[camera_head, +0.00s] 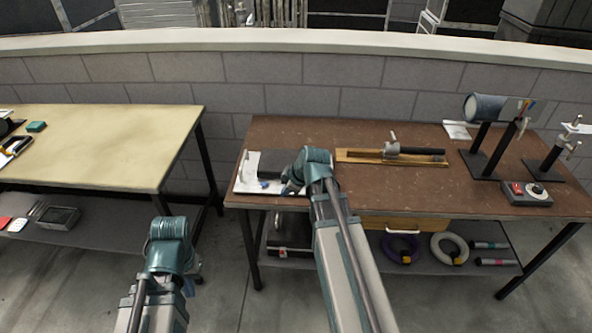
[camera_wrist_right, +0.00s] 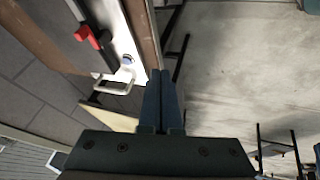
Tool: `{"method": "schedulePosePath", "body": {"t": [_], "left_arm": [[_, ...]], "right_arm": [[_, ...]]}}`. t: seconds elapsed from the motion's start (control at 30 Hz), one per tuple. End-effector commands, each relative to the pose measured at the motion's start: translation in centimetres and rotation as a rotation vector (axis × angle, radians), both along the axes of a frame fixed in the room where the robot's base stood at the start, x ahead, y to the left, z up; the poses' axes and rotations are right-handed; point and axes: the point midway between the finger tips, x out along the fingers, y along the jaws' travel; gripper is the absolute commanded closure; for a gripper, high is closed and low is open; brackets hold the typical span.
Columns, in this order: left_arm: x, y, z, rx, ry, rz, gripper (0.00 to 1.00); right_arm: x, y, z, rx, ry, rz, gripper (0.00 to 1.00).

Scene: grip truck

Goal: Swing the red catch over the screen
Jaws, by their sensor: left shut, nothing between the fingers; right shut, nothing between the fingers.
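The screen looks to be the dark grey panel (camera_head: 270,158) on a white plate (camera_head: 246,184) at the left end of the brown bench. The red catch (camera_wrist_right: 86,34) shows in the right wrist view, at upper left, beside a dark bar over the white plate (camera_wrist_right: 120,35). I cannot make the catch out in the head view. My right gripper (camera_head: 289,188) is at the front edge of the plate; its fingers (camera_wrist_right: 161,88) are shut, empty and apart from the catch. My left gripper (camera_head: 188,287), mostly hidden by its own arm, is low in front of the gap between tables.
A blue round button (camera_wrist_right: 127,59) and a metal loop handle (camera_wrist_right: 112,82) are near the catch. A wooden rail with a clamp (camera_head: 392,155) lies mid-bench. A cylinder on stands (camera_head: 484,107) and a control box (camera_head: 526,193) stand at right. A yellow table (camera_head: 110,150) is at left.

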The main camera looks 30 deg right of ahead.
Motion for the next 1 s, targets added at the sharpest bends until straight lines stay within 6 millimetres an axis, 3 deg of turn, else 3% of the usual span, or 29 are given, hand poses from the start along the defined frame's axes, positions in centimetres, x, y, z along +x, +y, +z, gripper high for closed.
{"method": "schedulePosePath", "body": {"t": [0.03,0.1,0.3,0.77,1.0], "left_arm": [[0.0,0.0,0.5,0.000,0.000,0.000,1.00],[0.0,0.0,0.7,0.000,0.000,0.000,1.00],[0.0,0.0,1.0,0.000,0.000,0.000,1.00],[0.0,0.0,0.9,0.000,0.000,0.000,1.00],[0.0,0.0,-0.1,0.000,0.000,0.000,1.00]], "right_arm": [[0.6,-2.1,0.8,-0.015,-0.036,0.005,1.00],[1.0,-4.1,1.4,-0.040,-0.078,0.021,1.00],[1.4,-7.5,2.4,-0.090,-0.146,0.048,1.00],[1.5,-8.1,2.5,-0.100,-0.158,0.055,1.00],[2.2,-8.0,1.4,-0.100,-0.158,0.055,1.00]]}}
